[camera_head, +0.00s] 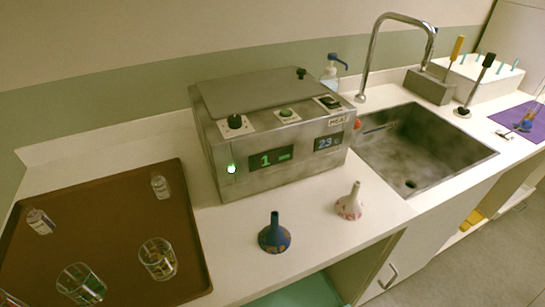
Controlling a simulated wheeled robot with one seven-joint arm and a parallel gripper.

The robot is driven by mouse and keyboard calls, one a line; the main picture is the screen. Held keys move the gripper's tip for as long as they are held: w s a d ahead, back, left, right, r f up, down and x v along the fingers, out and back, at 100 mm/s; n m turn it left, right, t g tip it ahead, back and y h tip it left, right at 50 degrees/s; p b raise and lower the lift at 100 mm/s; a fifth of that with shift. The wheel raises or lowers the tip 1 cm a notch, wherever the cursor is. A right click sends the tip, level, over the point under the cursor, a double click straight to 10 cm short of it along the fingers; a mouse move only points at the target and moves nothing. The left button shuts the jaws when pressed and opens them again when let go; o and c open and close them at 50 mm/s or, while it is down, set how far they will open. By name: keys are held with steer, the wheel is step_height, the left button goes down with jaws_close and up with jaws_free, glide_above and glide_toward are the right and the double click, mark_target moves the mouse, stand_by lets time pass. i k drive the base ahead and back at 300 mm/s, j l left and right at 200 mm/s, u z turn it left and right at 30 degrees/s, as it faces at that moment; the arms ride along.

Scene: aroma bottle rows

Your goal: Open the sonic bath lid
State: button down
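The sonic bath (210,158) is a grey metal box in the middle of the counter. Its front has two lit displays, a small lit light, and several knobs and switches on the sloped top edge. The lid (255,92) is a flat grey plate lying shut on top. A small black knob (301,73) stands at the lid's back right corner. The inside of the bath is hidden by the lid. My gripper is not in this view.
A brown tray (110,215) with several glasses and small bottles lies left. A blue funnel (274,238) and a patterned white funnel (350,207) stand in front. A sink (425,150) with a tall faucet (372,45) and a pump bottle (330,74) are right and behind.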

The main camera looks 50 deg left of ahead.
mark_target(226, 97)
steer(key=u, duration=1.4)
steer(key=i+l, duration=0.05)
